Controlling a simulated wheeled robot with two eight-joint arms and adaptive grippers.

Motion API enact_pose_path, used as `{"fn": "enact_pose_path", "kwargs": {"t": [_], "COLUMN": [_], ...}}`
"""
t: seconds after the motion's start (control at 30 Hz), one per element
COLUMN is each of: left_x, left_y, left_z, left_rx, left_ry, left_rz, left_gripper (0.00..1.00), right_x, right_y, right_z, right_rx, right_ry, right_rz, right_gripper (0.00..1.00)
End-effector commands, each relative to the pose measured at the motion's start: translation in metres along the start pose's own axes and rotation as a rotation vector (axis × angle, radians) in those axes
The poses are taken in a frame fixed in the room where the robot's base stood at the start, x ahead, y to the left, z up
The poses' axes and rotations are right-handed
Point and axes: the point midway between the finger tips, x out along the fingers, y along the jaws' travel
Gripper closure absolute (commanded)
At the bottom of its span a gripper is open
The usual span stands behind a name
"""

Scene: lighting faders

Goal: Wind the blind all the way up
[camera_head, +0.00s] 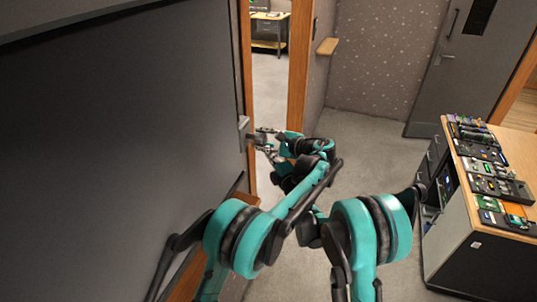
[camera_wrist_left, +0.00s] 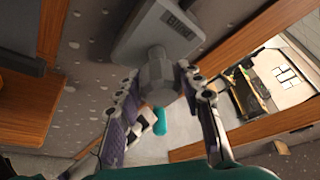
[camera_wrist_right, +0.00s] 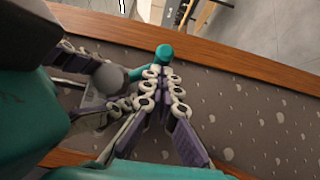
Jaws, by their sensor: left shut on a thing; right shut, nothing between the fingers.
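A grey wall box (camera_wrist_left: 165,35) lettered "BLIND" carries a round grey knob (camera_wrist_left: 157,75). My left gripper (camera_wrist_left: 160,80) is shut on this knob, with a finger on each side. A teal cylindrical handle (camera_wrist_left: 160,122) shows beyond the knob in the left wrist view. In the right wrist view, my right gripper (camera_wrist_right: 160,78) is shut and empty, its fingertips close beside the teal handle (camera_wrist_right: 163,54); I cannot tell whether they touch. In the head view the box (camera_head: 243,130) is on the wall. A large dark panel (camera_head: 110,130) fills the left; I cannot tell if it is the blind.
A wood-framed doorway (camera_head: 298,65) opens just beyond the box. A desk (camera_head: 465,195) loaded with several electronic devices stands at the right. A grey door (camera_head: 465,65) is at the back right. Carpet floor (camera_head: 375,150) between is clear.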

Motion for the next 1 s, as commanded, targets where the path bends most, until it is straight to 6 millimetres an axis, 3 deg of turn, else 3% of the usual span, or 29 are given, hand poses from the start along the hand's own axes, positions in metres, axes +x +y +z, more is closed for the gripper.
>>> {"fn": "enact_pose_path", "kwargs": {"t": [0.23, 0.27, 0.33, 0.7, 1.0], "left_x": [-0.001, -0.001, -0.001, -0.005, -0.048], "left_y": [0.001, 0.001, 0.001, 0.003, 0.001], "left_z": [0.001, 0.001, 0.001, 0.000, -0.001], "left_rx": [0.005, 0.006, 0.006, 0.006, 0.007], "left_ry": [-0.003, -0.004, -0.004, -0.002, 0.002], "left_rz": [0.003, 0.003, 0.003, 0.006, 0.001], "left_gripper": [1.00, 0.60, 0.42, 0.41, 0.41], "right_x": [0.005, 0.005, 0.005, 0.005, 0.005], "right_y": [0.000, 0.000, 0.000, 0.000, 0.000], "right_z": [0.007, 0.007, 0.008, 0.009, 0.006], "right_rx": [0.000, 0.000, 0.001, 0.002, 0.001], "right_ry": [-0.009, -0.010, -0.011, -0.012, -0.008], "right_rz": [-0.001, -0.001, -0.001, -0.001, -0.001], "right_gripper": [1.00, 1.00, 1.00, 1.00, 1.00]}}
